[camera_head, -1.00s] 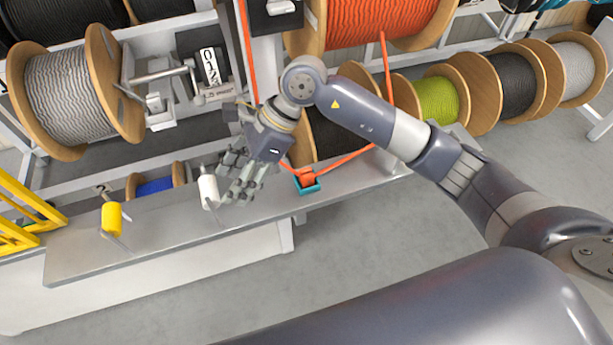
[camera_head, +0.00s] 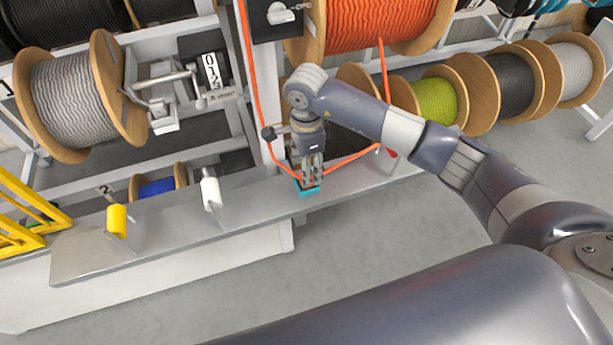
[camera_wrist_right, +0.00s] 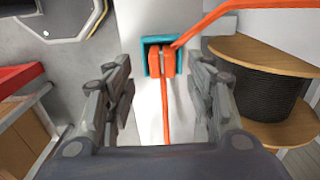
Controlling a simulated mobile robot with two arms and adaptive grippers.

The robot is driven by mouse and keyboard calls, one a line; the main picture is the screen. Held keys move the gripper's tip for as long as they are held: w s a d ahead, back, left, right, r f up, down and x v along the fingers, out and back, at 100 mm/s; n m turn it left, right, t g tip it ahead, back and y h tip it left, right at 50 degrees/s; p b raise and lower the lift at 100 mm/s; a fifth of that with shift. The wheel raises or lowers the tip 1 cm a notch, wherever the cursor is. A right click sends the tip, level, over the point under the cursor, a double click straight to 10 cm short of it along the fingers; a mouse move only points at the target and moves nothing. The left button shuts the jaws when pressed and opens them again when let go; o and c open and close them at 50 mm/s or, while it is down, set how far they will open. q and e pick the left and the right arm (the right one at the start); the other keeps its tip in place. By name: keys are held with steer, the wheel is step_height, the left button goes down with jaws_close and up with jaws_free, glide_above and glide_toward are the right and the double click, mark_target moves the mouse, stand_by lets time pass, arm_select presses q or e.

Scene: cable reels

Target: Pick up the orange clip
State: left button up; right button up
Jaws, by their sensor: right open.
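The orange clip (camera_wrist_right: 162,62) sits in a teal holder (camera_wrist_right: 146,42) on the grey shelf, with an orange cable running from it, in the right wrist view. In the head view the teal holder (camera_head: 309,191) shows below my right gripper (camera_head: 311,182), which hides most of the clip. My right gripper (camera_wrist_right: 150,98) is open and points down, with one finger on each side of the clip and a gap on both sides. I cannot tell whether the fingertips reach down to the clip's height. My left gripper is not in view.
The orange cable (camera_head: 352,158) runs up to a large orange reel (camera_head: 375,22). A black reel (camera_wrist_right: 255,95) is close on the right.

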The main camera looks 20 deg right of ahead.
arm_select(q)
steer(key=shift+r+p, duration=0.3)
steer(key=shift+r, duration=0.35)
arm_select(e)
steer(key=shift+w+f, duration=0.15)
steer(key=shift+f, duration=1.55)
steer(key=shift+c, duration=0.2)
steer(key=c, duration=1.1)
steer(key=shift+r, duration=0.1)
steer(key=r, duration=0.1)
steer(key=r+b, duration=0.2)
steer(key=shift+s+r, duration=0.1)
steer(key=shift+s, duration=0.15)
arm_select(q)
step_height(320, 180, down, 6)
steer(key=b, duration=0.4)
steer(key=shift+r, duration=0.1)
arm_select(e)
steer(key=s+a, duration=0.1)
steer(key=s, duration=0.4)
steer(key=s+a+r, duration=0.1)
steer(key=s, duration=0.4)
steer(key=s+a, duration=0.1)
steer(key=s, duration=0.4)
steer(key=shift+s+a+r, duration=0.1)
steer(key=shift+s+r, duration=0.05)
steer(key=shift+r, duration=0.2)
